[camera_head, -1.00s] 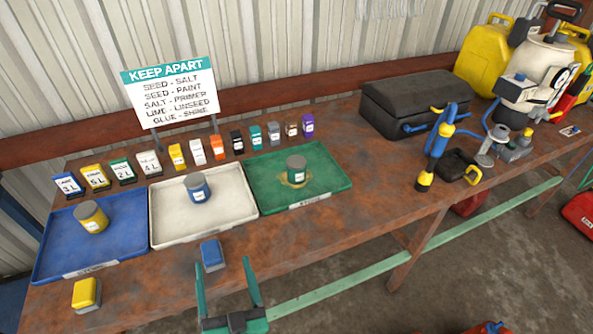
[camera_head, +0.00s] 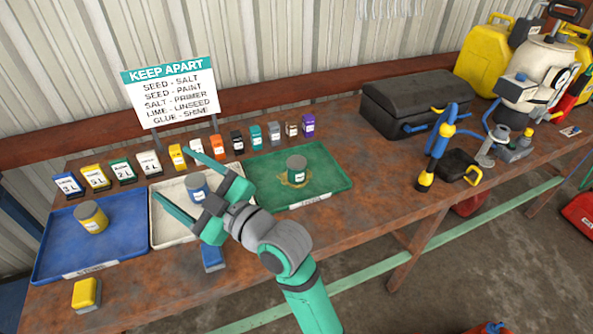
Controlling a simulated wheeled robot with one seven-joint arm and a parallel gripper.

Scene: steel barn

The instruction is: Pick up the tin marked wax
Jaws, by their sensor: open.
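No label reading wax is legible, so I cannot tell which tin is the wax one. A yellow tin (camera_head: 92,217) stands in the blue tray (camera_head: 60,255). A blue tin (camera_head: 197,186) stands in the white tray (camera_head: 165,232). My gripper (camera_head: 171,172) is open and empty, extended over the white tray. The blue tin shows between its fingers in the picture; their height above it is unclear. My gripper and arm hide parts of the white and green trays.
A yellow-topped block (camera_head: 87,294) and a partly hidden blue block (camera_head: 212,257) sit at the bench front. Several small labelled containers line the back below a KEEP APART sign (camera_head: 170,92). A black case (camera_head: 415,108) and a blue-yellow tool (camera_head: 436,150) stand to the right.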

